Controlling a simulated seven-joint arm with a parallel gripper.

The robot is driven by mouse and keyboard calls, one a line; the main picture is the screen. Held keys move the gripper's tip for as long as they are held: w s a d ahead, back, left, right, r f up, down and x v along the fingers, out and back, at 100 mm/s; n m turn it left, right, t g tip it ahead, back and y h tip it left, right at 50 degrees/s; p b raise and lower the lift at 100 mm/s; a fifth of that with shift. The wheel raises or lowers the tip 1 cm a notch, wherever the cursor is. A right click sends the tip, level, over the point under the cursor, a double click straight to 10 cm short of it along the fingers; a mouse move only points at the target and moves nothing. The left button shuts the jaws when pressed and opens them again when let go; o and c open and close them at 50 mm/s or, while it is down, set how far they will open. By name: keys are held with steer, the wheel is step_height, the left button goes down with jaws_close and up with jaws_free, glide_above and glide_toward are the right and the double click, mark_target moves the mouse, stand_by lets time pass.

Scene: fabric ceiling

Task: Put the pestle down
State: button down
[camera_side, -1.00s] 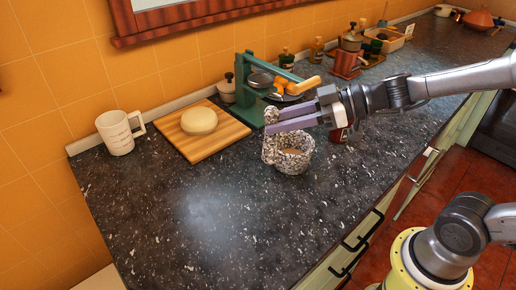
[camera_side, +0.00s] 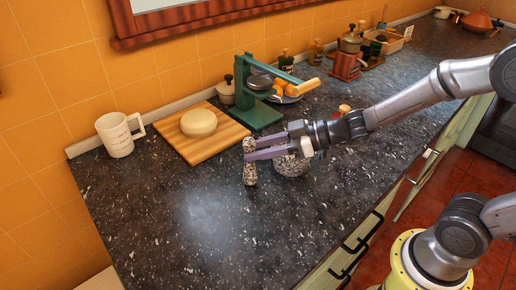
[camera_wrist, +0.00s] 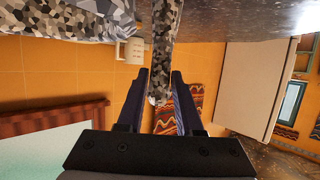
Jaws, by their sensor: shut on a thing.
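The speckled grey pestle (camera_side: 250,175) is upright between the fingers of my gripper (camera_side: 254,149) in the side view. My gripper is shut on its upper part. The pestle's lower end is at or just above the dark counter; I cannot tell whether it touches. The speckled mortar (camera_side: 292,166) stands right of the pestle, partly hidden behind my gripper. In the wrist view, which is upside down, the pestle (camera_wrist: 162,45) runs from the fingers (camera_wrist: 160,75) to the top edge, and the mortar (camera_wrist: 75,18) shows at top left.
The dark speckled counter (camera_side: 200,220) is clear in front and to the left. A wooden board (camera_side: 228,134) with dough (camera_side: 198,123) and a white mug (camera_side: 117,135) are behind left. A green press (camera_side: 252,100) and a fruit plate (camera_side: 296,92) stand behind.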

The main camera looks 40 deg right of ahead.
steer(key=shift+f, duration=0.1)
steer(key=c, duration=0.6)
jaws_free()
steer(key=shift+f, duration=0.1)
steer(key=shift+o, duration=0.2)
